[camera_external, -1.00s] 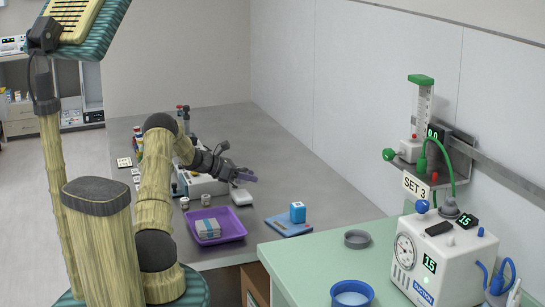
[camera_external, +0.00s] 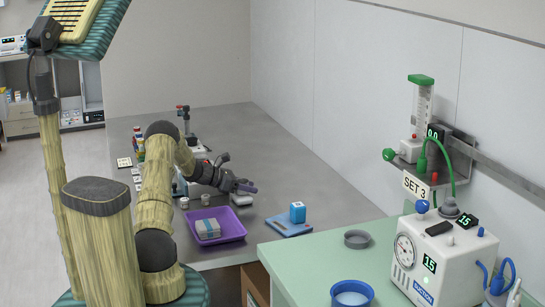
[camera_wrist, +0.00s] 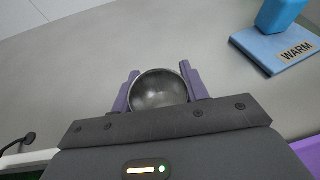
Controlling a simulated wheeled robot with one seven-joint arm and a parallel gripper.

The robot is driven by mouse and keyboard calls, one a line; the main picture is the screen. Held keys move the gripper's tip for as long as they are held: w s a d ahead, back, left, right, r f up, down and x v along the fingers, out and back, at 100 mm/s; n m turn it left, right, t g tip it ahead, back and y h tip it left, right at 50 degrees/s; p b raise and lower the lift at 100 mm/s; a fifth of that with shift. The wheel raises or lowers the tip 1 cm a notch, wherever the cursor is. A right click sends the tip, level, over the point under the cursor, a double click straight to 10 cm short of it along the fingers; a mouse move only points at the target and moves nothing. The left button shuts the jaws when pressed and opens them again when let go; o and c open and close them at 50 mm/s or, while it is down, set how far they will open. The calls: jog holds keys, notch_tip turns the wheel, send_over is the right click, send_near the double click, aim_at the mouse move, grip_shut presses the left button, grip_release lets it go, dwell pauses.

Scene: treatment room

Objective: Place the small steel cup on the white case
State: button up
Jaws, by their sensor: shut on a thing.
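The small steel cup (camera_wrist: 158,92) sits between the two purple fingers of my gripper (camera_wrist: 160,85) in the wrist view, held with its round side facing the camera. I cannot tell from this angle whether cup and case touch. The case is not clearly visible in the wrist view.
A purple tray (camera_external: 233,232) with a grey packet (camera_external: 208,229) stands in front. A blue pad (camera_external: 280,228) bearing a blue box (camera_external: 297,212) lies to the right. Small pots (camera_external: 205,200) stand left of the gripper. The table behind toward the wall is clear.

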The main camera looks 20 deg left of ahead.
jog(key=o, duration=1)
jog(key=shift+r, duration=0.1)
jog(key=v, duration=1.2)
jog(key=shift+d, duration=0.15)
